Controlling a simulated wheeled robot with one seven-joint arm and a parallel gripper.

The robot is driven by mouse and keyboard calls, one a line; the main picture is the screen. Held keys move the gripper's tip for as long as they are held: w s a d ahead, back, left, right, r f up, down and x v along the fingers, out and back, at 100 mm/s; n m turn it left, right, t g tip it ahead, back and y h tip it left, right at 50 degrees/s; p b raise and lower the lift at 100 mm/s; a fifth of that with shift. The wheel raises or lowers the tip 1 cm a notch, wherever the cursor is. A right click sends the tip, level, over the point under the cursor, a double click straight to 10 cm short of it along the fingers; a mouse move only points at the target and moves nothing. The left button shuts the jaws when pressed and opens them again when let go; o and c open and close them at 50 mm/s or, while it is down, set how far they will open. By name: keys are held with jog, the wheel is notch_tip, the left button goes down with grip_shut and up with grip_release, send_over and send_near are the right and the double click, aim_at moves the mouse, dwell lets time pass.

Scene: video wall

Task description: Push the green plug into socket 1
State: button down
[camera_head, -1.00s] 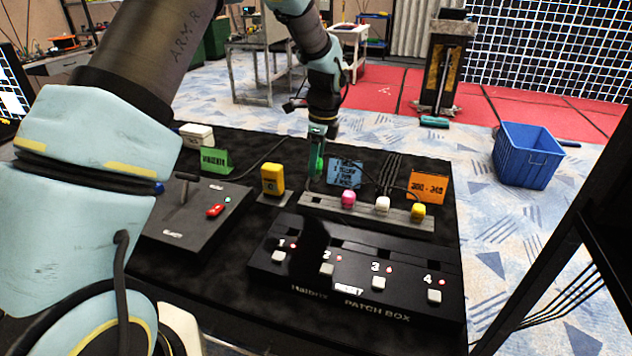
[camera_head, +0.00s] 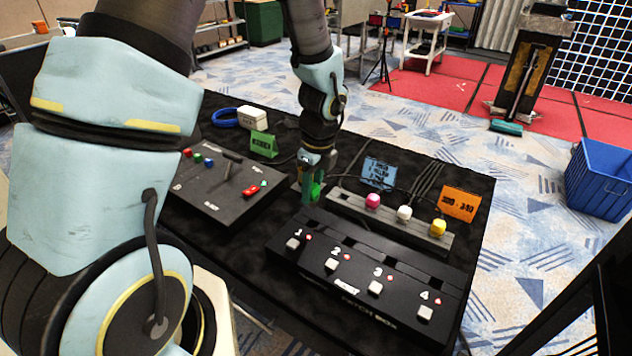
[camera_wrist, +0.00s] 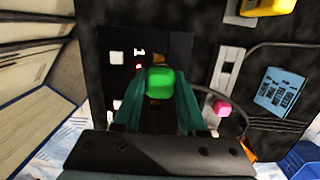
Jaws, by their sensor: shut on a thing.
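My gripper (camera_head: 312,196) is shut on the green plug (camera_head: 317,190). It is at the back edge of the black patch box (camera_head: 330,285), near the end marked 1. In the wrist view the green plug (camera_wrist: 160,82) sits between the two teal fingers (camera_wrist: 158,103). An opening (camera_wrist: 159,60) shows just beyond the plug, close to the number 1 and a red light; the plug partly covers it. I cannot tell whether the plug touches the box. Sockets 2 to 4 lie along the box's back row.
A rack (camera_head: 385,222) behind the box holds pink (camera_head: 373,201), white (camera_head: 404,213) and yellow (camera_head: 438,228) plugs, with cables behind. Blue (camera_head: 379,173) and orange (camera_head: 459,204) signs stand behind it. A control panel (camera_head: 215,190) with a lever is at left.

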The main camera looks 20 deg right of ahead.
aim_at(312, 206)
notch_tip(312, 206, down, 4)
jog(key=b, duration=0.3)
jog(key=shift+r, duration=0.25)
jog(key=shift+f+b, duration=0.55)
jog(key=shift+f, duration=0.45)
jog(key=shift+f+b, duration=0.4)
jog(key=shift+f, duration=1)
dwell(1.3)
grip_release()
dwell(0.6)
jog(key=shift+r+p, duration=3.3)
jog(key=shift+r, duration=0.3)
